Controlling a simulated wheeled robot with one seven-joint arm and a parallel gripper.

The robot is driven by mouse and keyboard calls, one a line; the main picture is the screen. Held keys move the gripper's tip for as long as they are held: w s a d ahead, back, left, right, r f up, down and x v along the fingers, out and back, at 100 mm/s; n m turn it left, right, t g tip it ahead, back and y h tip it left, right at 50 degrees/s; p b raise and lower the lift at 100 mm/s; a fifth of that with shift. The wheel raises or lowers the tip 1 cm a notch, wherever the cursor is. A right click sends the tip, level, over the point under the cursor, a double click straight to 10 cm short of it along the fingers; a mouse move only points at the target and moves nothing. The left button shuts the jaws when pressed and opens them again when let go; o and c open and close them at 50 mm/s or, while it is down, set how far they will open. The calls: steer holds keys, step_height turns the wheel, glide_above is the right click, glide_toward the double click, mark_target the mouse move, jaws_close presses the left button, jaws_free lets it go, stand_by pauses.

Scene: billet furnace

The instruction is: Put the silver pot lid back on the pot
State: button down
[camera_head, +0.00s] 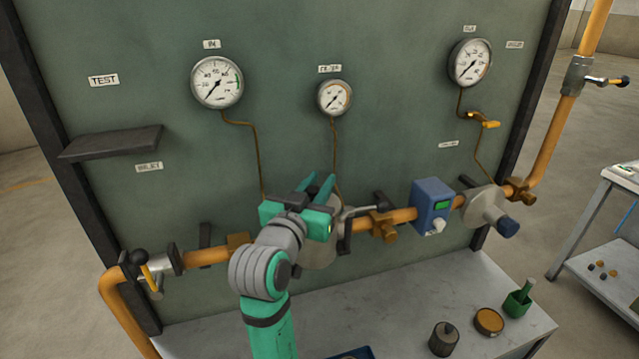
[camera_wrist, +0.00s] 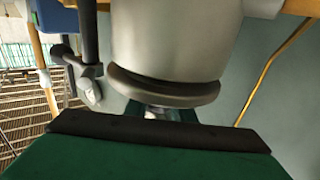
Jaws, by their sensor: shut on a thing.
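The silver pot (camera_head: 322,250) sits in the orange pipe line at the middle of the panel, partly hidden behind my gripper (camera_head: 318,190). In the wrist view the pot's large grey body (camera_wrist: 175,40) fills the upper middle. A thick round rim (camera_wrist: 165,92) closes its near end, beside my jaws. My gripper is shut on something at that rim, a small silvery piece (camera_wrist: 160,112). I take it for the lid, but the dark gripper edge hides most of it. I cannot tell whether the rim belongs to the lid or the pot.
Yellow valve lever (camera_head: 150,277) and blue meter (camera_head: 432,207) sit along the pipe. The bench (camera_head: 400,300) below holds a dark cylinder (camera_head: 443,339), a brass-coloured round part (camera_head: 488,321) and a green container (camera_head: 517,303). A dark shelf (camera_head: 110,143) juts from the panel at left.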

steer(key=shift+f, duration=0.2)
steer(key=shift+a+f, duration=0.1)
steer(key=shift+f, duration=0.05)
steer(key=c, duration=1.5)
jaws_free()
steer(key=shift+r, duration=0.3)
steer(key=shift+s+a+r, duration=0.1)
steer(key=shift+s, duration=0.25)
steer(key=v, duration=1.1)
steer(key=shift+s, duration=0.15)
